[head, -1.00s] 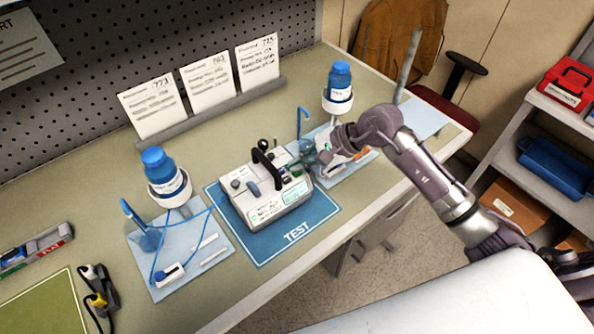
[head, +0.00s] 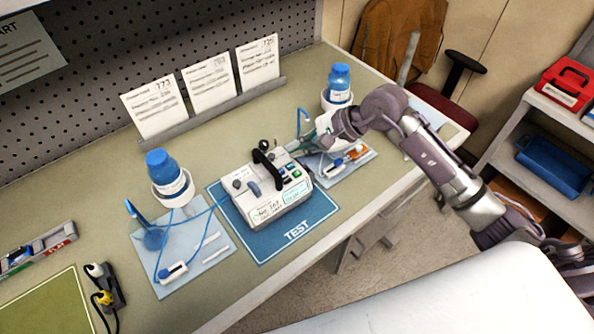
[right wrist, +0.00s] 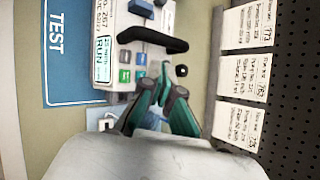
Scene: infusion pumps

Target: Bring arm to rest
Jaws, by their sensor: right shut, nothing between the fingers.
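My right arm (head: 440,175) reaches in from the right over the bench. Its gripper (head: 302,151) is above the bench, just beyond and right of the white pump, pointing left. In the right wrist view the teal fingers of the gripper (right wrist: 162,88) are together and hold nothing, with the pump's buttons and black handle beyond them. The white infusion pump (head: 262,205) stands upright on the blue TEST mat (head: 300,238). It also shows in the right wrist view (right wrist: 105,45). My left gripper is not in view.
A blue-capped bottle (head: 163,170) in a holder stands on the left pale mat (head: 205,262). Another bottle (head: 338,82) stands at the back right, by the right mat (head: 358,163), partly behind my arm. Three cards (head: 208,85) stand along the back. A shelf (head: 550,115) is at right.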

